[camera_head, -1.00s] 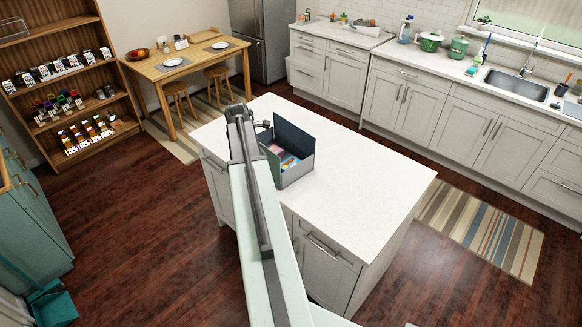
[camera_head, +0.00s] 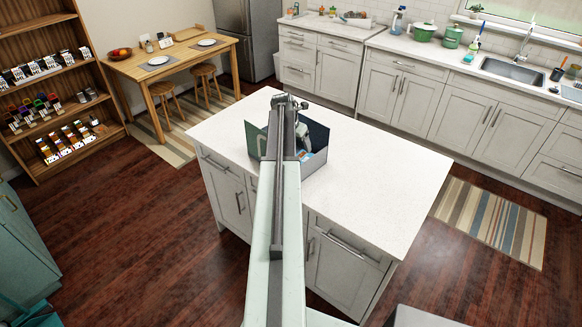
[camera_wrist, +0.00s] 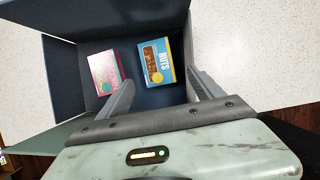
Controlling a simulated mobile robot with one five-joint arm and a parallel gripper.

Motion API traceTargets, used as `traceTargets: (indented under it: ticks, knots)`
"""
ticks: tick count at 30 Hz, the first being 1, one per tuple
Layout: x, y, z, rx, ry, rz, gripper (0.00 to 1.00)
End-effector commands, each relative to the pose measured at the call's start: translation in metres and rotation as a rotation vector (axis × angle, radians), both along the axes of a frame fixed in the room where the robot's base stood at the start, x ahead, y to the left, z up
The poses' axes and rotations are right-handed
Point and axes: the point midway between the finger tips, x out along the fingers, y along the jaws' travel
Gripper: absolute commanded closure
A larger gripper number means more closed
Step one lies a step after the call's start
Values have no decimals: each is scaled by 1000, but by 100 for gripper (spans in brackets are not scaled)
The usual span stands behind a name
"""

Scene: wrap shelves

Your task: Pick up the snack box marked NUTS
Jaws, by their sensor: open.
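The snack box marked NUTS (camera_wrist: 157,62) is blue and yellow with a brown picture. In the wrist view it lies inside an open dark blue-grey box (camera_wrist: 72,72), which also shows on the island in the head view (camera_head: 318,172). My gripper (camera_wrist: 155,90) is open, its two fingers apart and reaching over the box. The NUTS box appears ahead of the fingertips, nearer the right finger, with nothing held. A pink and teal snack box (camera_wrist: 105,72) lies to its left, by the left finger. In the head view my arm hides much of the container.
The container stands on a white-topped island (camera_head: 385,190) with clear surface to its right. A shelf of small packages (camera_head: 60,100) stands at the left, and a wooden table (camera_head: 175,62) with plates and stools is behind. Sink counters line the back right.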

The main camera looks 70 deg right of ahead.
Motion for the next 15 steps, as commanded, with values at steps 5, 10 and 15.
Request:
traceTargets:
  ticks: [5, 10, 15]
  knots:
    - [2, 0, -7, 0, 0, 2, 24]
    - [6, -3, -21, 0, -1, 9, 24]
    - [7, -13, -54, 0, -1, 12, 24]
